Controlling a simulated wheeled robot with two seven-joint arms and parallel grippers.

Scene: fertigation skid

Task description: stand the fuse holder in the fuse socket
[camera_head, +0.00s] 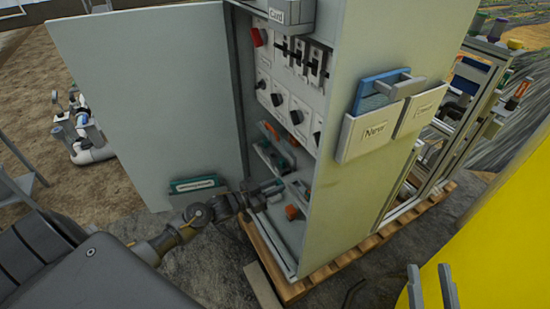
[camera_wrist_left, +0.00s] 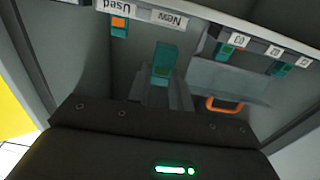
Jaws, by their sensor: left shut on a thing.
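The fuse holder is a small teal block (camera_wrist_left: 165,58), seen in the left wrist view between the fingers of my left gripper (camera_wrist_left: 160,92). In the head view, my left gripper (camera_head: 260,196) reaches into the lower part of the open cabinet, shut on the teal holder (camera_head: 273,187). The fingers cover its lower part. I cannot make out for certain which opening is the fuse socket. My right gripper (camera_head: 432,288) is at the bottom right of the head view, fingers apart and empty, outside the cabinet.
The left wrist view shows a rack with "Used" and "New" labels (camera_wrist_left: 170,18), a teal-and-orange piece (camera_wrist_left: 119,24), numbered teal pieces (camera_wrist_left: 228,47) and an orange handle (camera_wrist_left: 224,105). In the head view, the cabinet door (camera_head: 150,90) stands open; a yellow surface (camera_head: 500,240) is at right.

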